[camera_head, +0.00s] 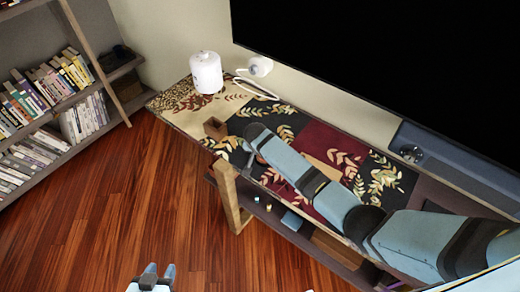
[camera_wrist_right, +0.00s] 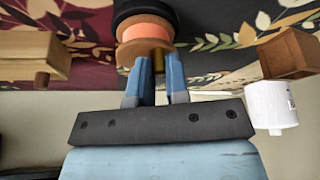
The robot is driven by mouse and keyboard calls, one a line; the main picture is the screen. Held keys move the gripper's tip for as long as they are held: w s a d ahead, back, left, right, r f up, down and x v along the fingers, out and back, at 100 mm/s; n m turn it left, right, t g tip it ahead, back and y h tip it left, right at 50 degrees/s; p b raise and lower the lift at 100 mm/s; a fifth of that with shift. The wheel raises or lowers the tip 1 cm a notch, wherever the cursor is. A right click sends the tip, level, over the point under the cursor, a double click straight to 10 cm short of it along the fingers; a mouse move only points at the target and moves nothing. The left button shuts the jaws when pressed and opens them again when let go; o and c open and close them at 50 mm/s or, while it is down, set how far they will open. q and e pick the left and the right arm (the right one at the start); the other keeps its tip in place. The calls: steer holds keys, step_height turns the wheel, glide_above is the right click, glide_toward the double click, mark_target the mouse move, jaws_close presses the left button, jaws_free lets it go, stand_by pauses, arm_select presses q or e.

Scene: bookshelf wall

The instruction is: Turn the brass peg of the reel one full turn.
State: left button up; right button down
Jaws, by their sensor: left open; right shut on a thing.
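The reel (camera_wrist_right: 146,28) shows in the right wrist view, with a dark disc, an orange band and a tan wooden flange. Its brass peg (camera_wrist_right: 153,58) sits between the fingertips of my right gripper (camera_wrist_right: 159,68), which is shut on it. My left gripper (camera_head: 160,271) is open and empty at the bottom edge of the head view, over the floor and well away from the table.
A small brown box (camera_head: 215,128) and a white canister (camera_head: 207,72) stand on the patterned table (camera_head: 176,101). A wooden block (camera_wrist_right: 35,52) is left of the reel in the wrist view. A black screen (camera_head: 400,60) hangs behind; bookshelves stand left. The floor between is clear.

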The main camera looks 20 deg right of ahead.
steer(key=c, duration=1.1)
jaws_free()
steer(key=v, duration=1.3)
steer(key=shift+r+p, duration=0.4)
steer(key=shift+p, duration=0.05)
steer(key=shift+s, duration=0.15)
